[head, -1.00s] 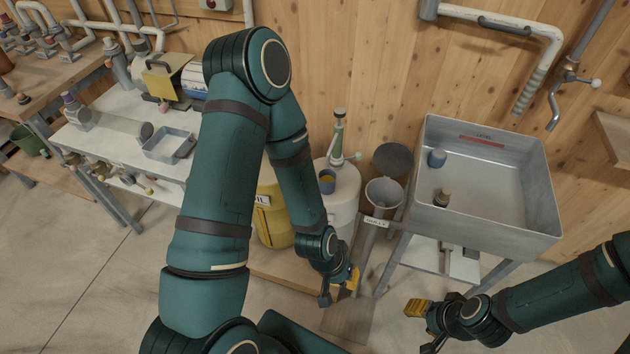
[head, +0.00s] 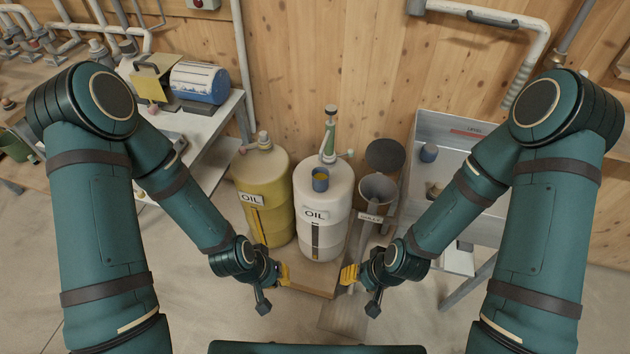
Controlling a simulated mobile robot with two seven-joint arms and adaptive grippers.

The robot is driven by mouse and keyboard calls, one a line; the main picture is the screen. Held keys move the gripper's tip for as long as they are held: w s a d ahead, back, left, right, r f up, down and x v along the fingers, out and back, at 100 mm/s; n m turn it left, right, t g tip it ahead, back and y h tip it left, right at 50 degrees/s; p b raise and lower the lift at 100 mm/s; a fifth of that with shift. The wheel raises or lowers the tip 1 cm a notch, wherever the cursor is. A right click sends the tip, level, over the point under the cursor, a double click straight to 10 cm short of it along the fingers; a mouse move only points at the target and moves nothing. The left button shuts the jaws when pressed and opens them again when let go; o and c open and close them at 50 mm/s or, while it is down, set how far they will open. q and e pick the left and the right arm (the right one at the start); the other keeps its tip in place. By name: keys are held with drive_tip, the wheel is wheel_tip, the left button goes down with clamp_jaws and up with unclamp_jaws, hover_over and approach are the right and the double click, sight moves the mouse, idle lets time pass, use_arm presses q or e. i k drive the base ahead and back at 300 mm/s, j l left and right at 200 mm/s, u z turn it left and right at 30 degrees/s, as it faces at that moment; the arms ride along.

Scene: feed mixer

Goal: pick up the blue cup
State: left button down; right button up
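A second small blue object (head: 428,152), maybe a cup, sits in the grey metal basin at right, close to my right arm. My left gripper (head: 273,288) is in front of the yellow drum, below and left of the cup, with its fingers apart and nothing between them. My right gripper (head: 361,290) is below and right of the cup, also with fingers apart and empty. Neither gripper touches a cup.
A yellow oil drum (head: 264,190) stands left of the white one. A green-handled pump (head: 328,140) rises behind the cup. A grey funnel-topped container (head: 378,190) stands right. The metal basin (head: 440,125) is partly hidden by my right arm.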

sight(320, 175)
drive_tip(key=u, duration=1.75)
drive_tip(key=z, duration=1.75)
drive_tip(key=i+j, duration=0.15)
drive_tip(key=j, duration=0.2)
drive_tip(key=i+j, duration=0.15)
drive_tip(key=j, duration=0.25)
drive_tip(key=i+j, duration=0.2)
drive_tip(key=j, duration=0.15)
drive_tip(key=i+j, duration=0.15)
drive_tip(key=j, duration=0.25)
